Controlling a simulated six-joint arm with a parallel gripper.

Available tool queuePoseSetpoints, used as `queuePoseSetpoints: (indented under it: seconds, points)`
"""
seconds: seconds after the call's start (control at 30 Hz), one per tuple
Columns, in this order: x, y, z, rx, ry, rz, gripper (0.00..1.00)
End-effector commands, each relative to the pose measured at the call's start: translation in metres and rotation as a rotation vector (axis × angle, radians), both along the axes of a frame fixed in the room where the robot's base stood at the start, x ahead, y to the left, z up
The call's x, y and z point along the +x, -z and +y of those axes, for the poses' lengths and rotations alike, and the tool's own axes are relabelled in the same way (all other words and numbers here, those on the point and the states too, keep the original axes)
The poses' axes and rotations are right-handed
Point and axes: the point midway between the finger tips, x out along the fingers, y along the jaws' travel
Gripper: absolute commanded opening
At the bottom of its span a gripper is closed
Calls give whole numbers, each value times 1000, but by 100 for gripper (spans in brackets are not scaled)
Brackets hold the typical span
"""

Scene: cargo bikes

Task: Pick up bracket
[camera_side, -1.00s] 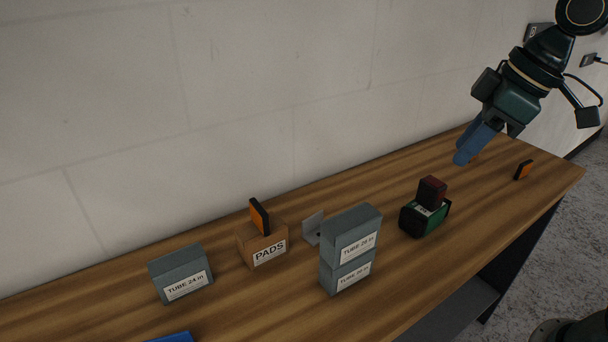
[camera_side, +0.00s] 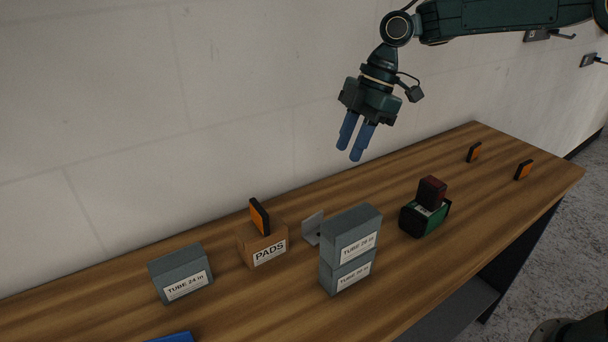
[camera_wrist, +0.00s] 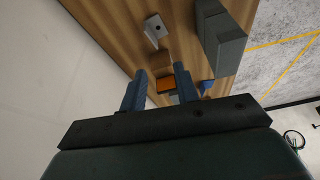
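The bracket (camera_side: 312,227) is a small light-grey bent metal plate. It stands on the wooden bench behind the stack of two grey tube boxes, which hides part of it in the side view. In the wrist view the bracket (camera_wrist: 155,30) shows near the top, with a dark hole in it. My gripper (camera_side: 352,152) has two blue fingers, apart and empty. It hangs in the air above and to the right of the bracket in the side view, pointing down. In the wrist view the fingers (camera_wrist: 160,72) lie below the bracket in the picture.
The grey tube box stack (camera_side: 350,247) stands close in front of the bracket. The PADS box (camera_side: 263,247), with an orange-black block (camera_side: 259,216) on top, is to its left. A green box (camera_side: 424,217) carrying a dark red block stands right. The wall is behind.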

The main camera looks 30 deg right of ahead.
Motion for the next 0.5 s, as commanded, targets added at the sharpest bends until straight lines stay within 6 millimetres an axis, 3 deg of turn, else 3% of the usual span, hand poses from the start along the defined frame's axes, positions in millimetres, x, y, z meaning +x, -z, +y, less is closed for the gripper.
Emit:
queuePoseSetpoints:
  seconds: [0.2, 0.5]
  points:
    - [27, 33, 8, 22, -177, 4, 31]
    - [38, 51, 12, 37, -275, 0, 31]
